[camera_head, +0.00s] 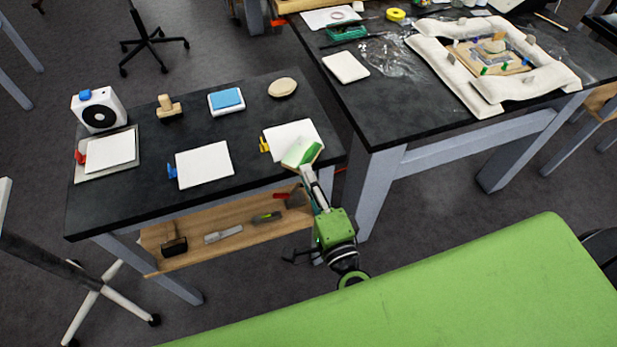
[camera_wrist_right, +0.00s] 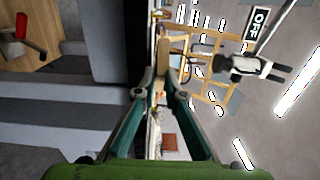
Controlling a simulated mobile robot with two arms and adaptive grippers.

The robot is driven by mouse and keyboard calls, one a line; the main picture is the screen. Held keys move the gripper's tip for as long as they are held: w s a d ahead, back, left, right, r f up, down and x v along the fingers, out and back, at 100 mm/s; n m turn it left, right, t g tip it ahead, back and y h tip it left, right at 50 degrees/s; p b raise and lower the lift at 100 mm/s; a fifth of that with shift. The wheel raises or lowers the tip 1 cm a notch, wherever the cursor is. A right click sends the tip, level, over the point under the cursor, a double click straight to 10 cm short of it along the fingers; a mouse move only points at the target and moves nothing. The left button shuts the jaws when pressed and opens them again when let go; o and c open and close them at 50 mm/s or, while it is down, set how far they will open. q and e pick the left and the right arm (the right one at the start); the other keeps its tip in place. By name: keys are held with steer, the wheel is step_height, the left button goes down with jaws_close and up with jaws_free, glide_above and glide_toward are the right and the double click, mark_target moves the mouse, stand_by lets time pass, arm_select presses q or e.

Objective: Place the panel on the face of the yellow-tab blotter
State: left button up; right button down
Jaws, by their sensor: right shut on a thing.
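The panel (camera_head: 302,152), with a green and pale face, is held tilted in my right gripper (camera_head: 307,173). In the head view it overlaps the near right part of the white yellow-tab blotter (camera_head: 288,132), whose yellow tab is on its left side. I cannot tell whether the panel touches the blotter. In the right wrist view the fingers (camera_wrist_right: 164,88) close on a tan edge, seen nearly edge-on. A blue-tab blotter (camera_head: 204,165) lies to the left, and a red-tab blotter (camera_head: 109,150) farther left. My left gripper is not in view.
The dark table (camera_head: 150,205) also bears a white fan unit (camera_head: 98,112), a wooden stamp-like block (camera_head: 168,107), a blue-topped box (camera_head: 227,101) and a tan oval (camera_head: 282,88) along its back. Tools lie on the shelf (camera_head: 190,247) below. A second table stands at right.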

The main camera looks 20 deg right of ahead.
steer(key=shift+f, duration=0.4)
steer(key=c, duration=2.1)
jaws_free()
steer(key=shift+r, duration=0.1)
steer(key=s+b, duration=0.2)
steer(key=s, duration=1)
steer(key=shift+d+r+b, duration=0.2)
steer(key=shift+r+b, duration=0.1)
steer(key=shift+b, duration=0.05)
steer(key=shift+f, duration=0.1)
